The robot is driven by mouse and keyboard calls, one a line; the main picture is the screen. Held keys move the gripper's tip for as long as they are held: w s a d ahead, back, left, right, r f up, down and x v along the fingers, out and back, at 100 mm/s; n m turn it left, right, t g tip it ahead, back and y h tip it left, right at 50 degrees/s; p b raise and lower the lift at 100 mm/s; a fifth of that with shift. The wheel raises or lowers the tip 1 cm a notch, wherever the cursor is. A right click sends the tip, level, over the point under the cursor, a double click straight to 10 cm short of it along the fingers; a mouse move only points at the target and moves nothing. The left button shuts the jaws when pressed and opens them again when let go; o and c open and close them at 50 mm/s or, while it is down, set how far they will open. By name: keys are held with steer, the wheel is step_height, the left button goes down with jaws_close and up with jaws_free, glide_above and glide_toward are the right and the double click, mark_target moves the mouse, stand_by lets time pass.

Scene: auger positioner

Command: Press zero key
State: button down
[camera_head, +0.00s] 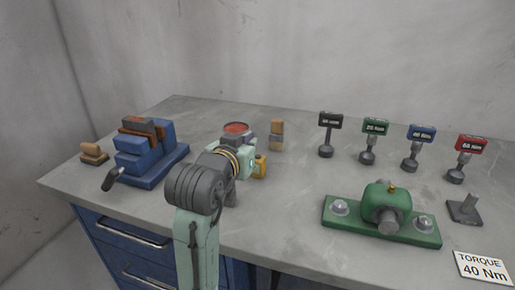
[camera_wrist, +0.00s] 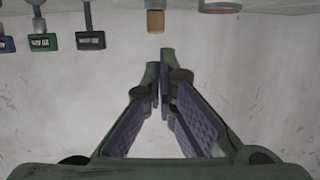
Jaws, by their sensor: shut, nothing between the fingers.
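No key marked zero can be made out in either view. A small yellow object (camera_head: 261,166) shows at the right of my wrist in the head view; it is partly hidden, and I cannot tell if it bears keys. My gripper (camera_wrist: 164,58) is shut and empty in the wrist view, its fingertips close together in front of a pale grey surface. In the head view my arm covers the middle of the bench, and the fingers cannot be made out there.
On the grey bench (camera_head: 290,190) stand a blue vise (camera_head: 150,160), a red-topped round container (camera_head: 237,128), a wooden-handled piece (camera_head: 276,135), several torque-labelled tools (camera_head: 369,148), a green fixture (camera_head: 385,212) and a "TORQUE 40 Nm" sign (camera_head: 484,268).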

steer(key=p, duration=0.2)
glide_above(258, 156)
steer(key=s, duration=0.2)
steer(key=f, duration=0.1)
steer(key=shift+a+f, duration=0.1)
steer(key=shift+f, duration=2.15)
